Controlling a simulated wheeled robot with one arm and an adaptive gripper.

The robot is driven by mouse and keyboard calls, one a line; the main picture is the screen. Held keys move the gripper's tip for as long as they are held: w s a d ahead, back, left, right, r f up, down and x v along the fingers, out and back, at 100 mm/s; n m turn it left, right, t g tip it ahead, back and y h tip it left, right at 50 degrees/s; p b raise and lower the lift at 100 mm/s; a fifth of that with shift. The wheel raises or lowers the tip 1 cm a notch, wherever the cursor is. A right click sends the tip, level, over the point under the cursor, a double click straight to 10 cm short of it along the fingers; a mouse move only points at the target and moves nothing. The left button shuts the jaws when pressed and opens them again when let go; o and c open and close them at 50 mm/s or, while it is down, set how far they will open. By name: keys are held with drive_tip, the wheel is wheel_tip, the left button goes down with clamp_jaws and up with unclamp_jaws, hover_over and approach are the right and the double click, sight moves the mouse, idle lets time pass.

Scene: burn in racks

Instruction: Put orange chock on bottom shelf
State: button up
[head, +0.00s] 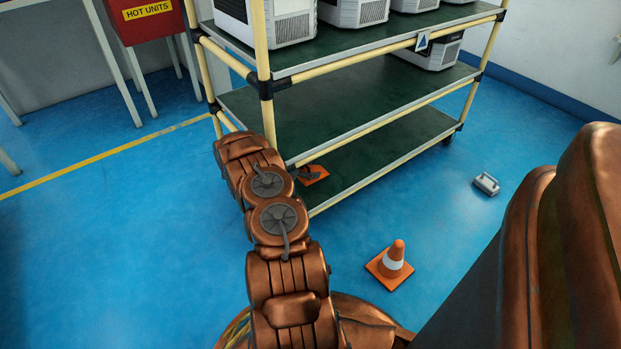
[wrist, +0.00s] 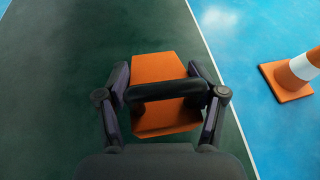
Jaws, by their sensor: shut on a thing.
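The orange chock (wrist: 158,68) sits between the two fingers of my gripper (wrist: 165,95) in the wrist view, with a dark bar across it. My gripper is shut on it. Behind it is the green surface of the bottom shelf (wrist: 50,80). In the head view the chock (head: 318,174) shows as a small orange patch at the near left end of the bottom shelf (head: 375,150). My arm hides part of that end. I cannot tell whether the chock touches the shelf or is held just above it.
An orange and white cone (head: 392,262) stands on the blue floor in front of the rack; it also shows in the wrist view (wrist: 300,75). A grey object (head: 486,184) lies on the floor to the right. The middle shelf (head: 330,100) is above; a yellow post (head: 262,60) stands close to my arm.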

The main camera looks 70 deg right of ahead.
wheel_tip(320, 180, down, 3)
drive_tip(key=shift+f+b, duration=0.15)
drive_tip(key=shift+b, duration=0.65)
drive_tip(key=o, duration=1.4)
drive_tip(key=shift+o, duration=0.2)
drive_tip(key=shift+a+r, duration=0.1)
drive_tip(key=shift+r, duration=0.15)
drive_tip(key=p+v, duration=0.4)
drive_tip(key=v, duration=0.7)
drive_tip(key=shift+w+a, duration=0.3)
drive_tip(key=shift+a, duration=0.05)
drive_tip(key=shift+r, duration=0.1)
